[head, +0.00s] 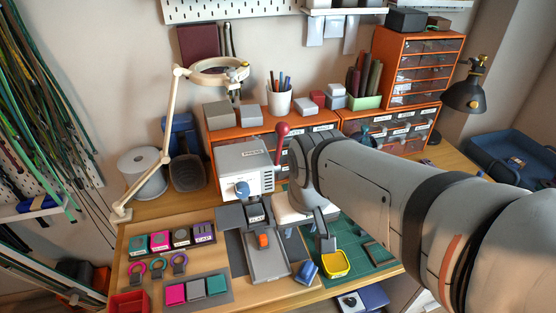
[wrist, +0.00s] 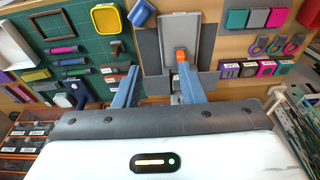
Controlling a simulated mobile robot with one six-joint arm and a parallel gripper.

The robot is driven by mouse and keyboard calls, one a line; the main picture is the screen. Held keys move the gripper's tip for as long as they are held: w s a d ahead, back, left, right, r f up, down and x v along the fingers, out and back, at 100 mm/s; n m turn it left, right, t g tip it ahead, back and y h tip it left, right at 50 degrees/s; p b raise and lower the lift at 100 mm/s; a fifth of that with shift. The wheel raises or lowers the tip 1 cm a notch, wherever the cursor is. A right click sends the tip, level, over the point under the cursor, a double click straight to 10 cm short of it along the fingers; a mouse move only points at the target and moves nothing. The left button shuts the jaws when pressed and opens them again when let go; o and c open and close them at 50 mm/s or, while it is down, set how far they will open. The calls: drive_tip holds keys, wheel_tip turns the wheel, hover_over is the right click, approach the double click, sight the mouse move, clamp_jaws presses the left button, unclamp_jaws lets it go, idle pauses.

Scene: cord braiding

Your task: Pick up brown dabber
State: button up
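No object is plainly a brown dabber. A row of labelled blocks at the left of the bench includes a dark brown-grey block (head: 182,237), between a pink block (head: 160,241) and a purple block (head: 202,232); the brown-grey block also shows in the wrist view (wrist: 248,69). I cannot tell whether it is the dabber.
A grey device with an orange part (head: 263,241) stands mid-bench, a white machine (head: 243,168) behind it. A yellow container (head: 336,264) and blue item (head: 306,272) are at right. Pink, grey and teal blocks (head: 196,289) lie near the front. A lamp arm (head: 158,160) rises back left.

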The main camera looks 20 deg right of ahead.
drive_tip(key=shift+w+d, duration=0.1)
drive_tip(key=shift+w, duration=0.15)
drive_tip(key=shift+o, duration=0.2)
drive_tip(key=shift+r, duration=0.1)
